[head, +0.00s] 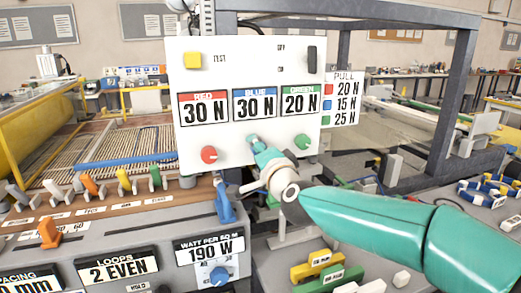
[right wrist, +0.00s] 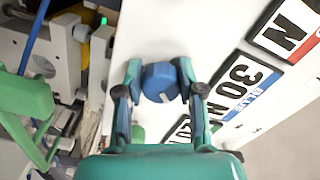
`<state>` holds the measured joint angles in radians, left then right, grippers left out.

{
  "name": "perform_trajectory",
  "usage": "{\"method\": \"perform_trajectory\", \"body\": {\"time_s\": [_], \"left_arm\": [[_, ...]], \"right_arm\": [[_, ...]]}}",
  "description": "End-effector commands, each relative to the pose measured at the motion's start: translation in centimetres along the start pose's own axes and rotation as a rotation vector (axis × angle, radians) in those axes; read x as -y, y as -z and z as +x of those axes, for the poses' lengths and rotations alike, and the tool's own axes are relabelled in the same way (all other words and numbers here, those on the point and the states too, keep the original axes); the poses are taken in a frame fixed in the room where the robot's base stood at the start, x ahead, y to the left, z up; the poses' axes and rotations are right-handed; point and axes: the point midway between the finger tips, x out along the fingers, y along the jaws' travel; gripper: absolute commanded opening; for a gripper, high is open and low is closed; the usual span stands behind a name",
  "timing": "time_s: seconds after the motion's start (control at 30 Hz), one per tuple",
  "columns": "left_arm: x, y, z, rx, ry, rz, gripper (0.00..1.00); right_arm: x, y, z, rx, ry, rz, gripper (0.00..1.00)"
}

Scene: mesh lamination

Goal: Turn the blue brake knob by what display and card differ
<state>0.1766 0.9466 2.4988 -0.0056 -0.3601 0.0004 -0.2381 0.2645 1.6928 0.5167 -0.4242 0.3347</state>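A white panel (head: 243,60) carries three displays: RED reads 30 N (head: 204,108), BLUE reads 30 N (head: 255,104), GREEN reads 20 N (head: 300,100). A PULL card (head: 344,100) beside it lists red 20 N, blue 15 N, green 25 N. The blue brake knob (right wrist: 160,82) sits below the BLUE display, with a pale mark at its lower edge in the right wrist view. My right gripper (head: 255,145) is at the knob and mostly covers it in the head view. In the right wrist view its two fingers (right wrist: 159,78) close against both sides of the knob. My left gripper is out of view.
A red knob (head: 209,154) and a green knob (head: 302,141) flank the blue one. A yellow TEST button (head: 192,60) and a dark switch (head: 312,59) are above. A grey console (head: 110,240) with coloured levers is at left; coloured blocks (head: 318,265) lie in front.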

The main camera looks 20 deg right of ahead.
Motion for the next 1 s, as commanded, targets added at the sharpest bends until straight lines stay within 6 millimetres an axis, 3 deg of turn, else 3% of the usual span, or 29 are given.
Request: {"method": "perform_trajectory", "body": {"time_s": [0.03, 0.13, 0.57, 0.73, 1.0], "left_arm": [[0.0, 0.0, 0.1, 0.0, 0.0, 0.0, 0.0], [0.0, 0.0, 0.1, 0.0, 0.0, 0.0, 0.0], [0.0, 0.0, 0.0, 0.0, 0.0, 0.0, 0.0], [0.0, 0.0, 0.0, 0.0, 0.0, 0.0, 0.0], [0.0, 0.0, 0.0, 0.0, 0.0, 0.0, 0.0]], "right_arm": [[-0.5, -0.5, 0.1, 0.012, -0.009, -0.001, 0.47], [-0.4, -0.4, 0.1, 0.008, -0.007, -0.001, 0.61], [-0.1, -0.1, -0.7, 0.002, -0.002, 0.0, 0.61], [-0.1, 0.0, -3.2, 0.002, -0.001, 0.001, 0.61], [-0.1, -0.1, -8.7, 0.003, -0.001, 0.002, 0.61]]}}
